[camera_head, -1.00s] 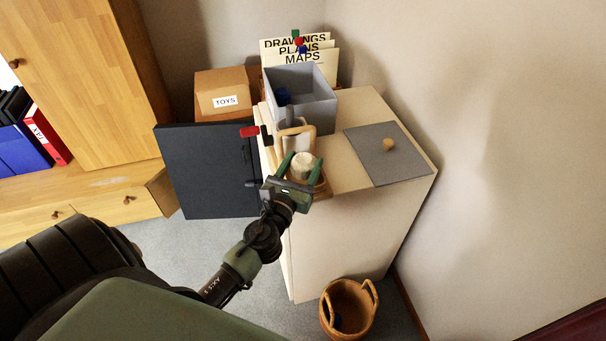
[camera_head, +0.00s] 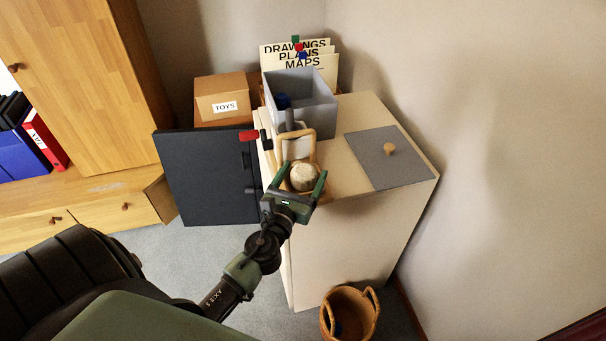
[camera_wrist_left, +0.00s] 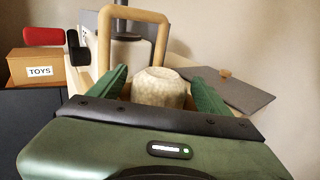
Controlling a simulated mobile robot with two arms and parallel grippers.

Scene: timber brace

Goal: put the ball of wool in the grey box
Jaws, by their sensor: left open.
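The cream ball of wool (camera_head: 303,177) is at the front left corner of the cream cabinet top, by a small wooden holder with an upright loop handle (camera_head: 312,146). My left gripper (camera_head: 302,173) is open, with one green finger on each side of the ball. The left wrist view shows the ball (camera_wrist_left: 158,88) between the fingers, its lower part hidden by the gripper body. I cannot tell whether the fingers touch it. The open grey box (camera_head: 318,118) stands behind, at the back of the cabinet top. My right gripper is not in view.
A grey lid with a wooden knob (camera_head: 389,148) lies at the right on the cabinet top. A TOYS box (camera_head: 222,98) is behind left. A wicker basket (camera_head: 350,312) stands on the floor.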

